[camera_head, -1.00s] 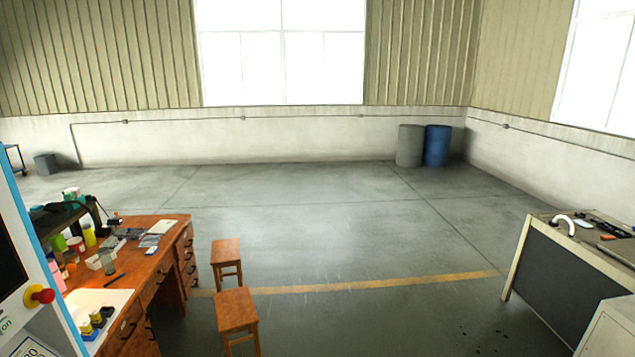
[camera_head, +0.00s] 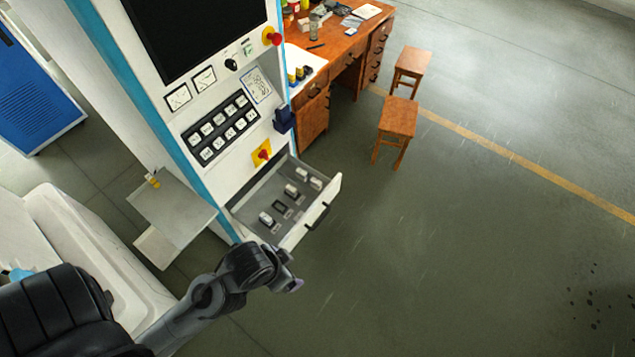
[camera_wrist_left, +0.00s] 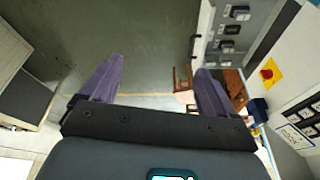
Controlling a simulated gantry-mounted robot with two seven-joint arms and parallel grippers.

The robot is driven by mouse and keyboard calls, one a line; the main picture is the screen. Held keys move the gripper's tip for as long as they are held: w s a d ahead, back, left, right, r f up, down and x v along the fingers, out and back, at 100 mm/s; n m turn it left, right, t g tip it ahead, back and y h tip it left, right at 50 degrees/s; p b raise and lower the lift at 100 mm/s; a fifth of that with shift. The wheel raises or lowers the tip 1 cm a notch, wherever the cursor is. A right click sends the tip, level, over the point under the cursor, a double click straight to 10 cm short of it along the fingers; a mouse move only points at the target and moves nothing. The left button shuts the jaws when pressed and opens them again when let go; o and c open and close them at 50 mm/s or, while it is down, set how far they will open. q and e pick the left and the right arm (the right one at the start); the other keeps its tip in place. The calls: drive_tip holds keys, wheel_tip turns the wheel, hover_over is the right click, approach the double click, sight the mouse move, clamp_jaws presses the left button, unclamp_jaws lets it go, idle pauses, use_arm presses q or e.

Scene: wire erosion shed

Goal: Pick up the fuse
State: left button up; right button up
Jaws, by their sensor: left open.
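A small upright piece with a yellow band, apparently a loose fuse (camera_head: 153,181), stands on a grey side shelf (camera_head: 175,215) left of the cabinet. The open drawer (camera_head: 318,212) at the cabinet's foot holds several white fuse-like blocks (camera_head: 265,219), and one dark slot (camera_head: 280,206) between them looks empty. My left gripper (camera_head: 290,283) is below the drawer in the head view. In the left wrist view its two purple fingers (camera_wrist_left: 158,88) are apart with nothing between them, and the drawer blocks (camera_wrist_left: 232,28) show at the upper right. My right gripper is not in view.
The control cabinet (camera_head: 215,75) has a screen, buttons and a red knob on yellow (camera_head: 262,154). A white rounded housing (camera_head: 95,255) stands left of my arm. A wooden desk (camera_head: 345,70) and two stools (camera_head: 397,118) are beyond. The floor at right is open.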

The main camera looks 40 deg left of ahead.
use_arm(q)
drive_tip(key=shift+c, duration=0.3)
drive_tip(key=c, duration=0.5)
drive_tip(key=shift+c, duration=0.2)
